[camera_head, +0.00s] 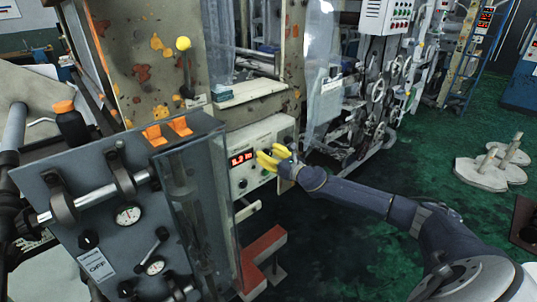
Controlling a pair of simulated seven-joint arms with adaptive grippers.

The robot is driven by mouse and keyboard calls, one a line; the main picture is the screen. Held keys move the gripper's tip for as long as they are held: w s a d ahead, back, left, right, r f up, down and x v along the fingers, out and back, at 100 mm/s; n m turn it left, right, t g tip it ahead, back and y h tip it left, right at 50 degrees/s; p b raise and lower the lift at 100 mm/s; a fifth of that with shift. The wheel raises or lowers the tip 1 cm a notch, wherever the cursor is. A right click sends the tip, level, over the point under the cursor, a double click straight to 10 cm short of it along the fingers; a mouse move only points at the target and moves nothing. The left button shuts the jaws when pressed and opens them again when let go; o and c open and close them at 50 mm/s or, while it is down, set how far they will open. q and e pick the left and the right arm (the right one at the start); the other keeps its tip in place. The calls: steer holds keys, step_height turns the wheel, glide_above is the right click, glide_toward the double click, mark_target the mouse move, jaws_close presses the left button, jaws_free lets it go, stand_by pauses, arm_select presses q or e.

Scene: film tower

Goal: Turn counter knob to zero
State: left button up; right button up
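The counter panel (258,142) is a pale box front with a lit red digital display (241,158), whose digits are too small to read surely. A small dark round knob (243,183) shows below the display. My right gripper (266,158) has yellow fingers and is in front of the panel, just right of the display. Its fingers hide part of the panel, including any knob behind them. I cannot tell whether they touch the panel or hold anything. My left gripper is not visible.
A grey control board (120,215) with gauges, levers and an OFF label stands at the front left, with a clear upright plate (195,215) at its right edge. A yellow-ball lever (183,44) rises behind it. Green floor (400,185) is open on the right.

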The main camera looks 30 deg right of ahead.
jaws_close()
stand_by(0.5)
steer(key=m, duration=0.4)
steer(key=shift+d+r+m, duration=0.1)
steer(key=shift+m, duration=0.3)
steer(key=m, duration=0.4)
steer(key=shift+m, duration=0.3)
steer(key=m, duration=0.4)
steer(key=shift+d, duration=0.1)
steer(key=shift+m, duration=2.2)
steer(key=shift+d, duration=0.1)
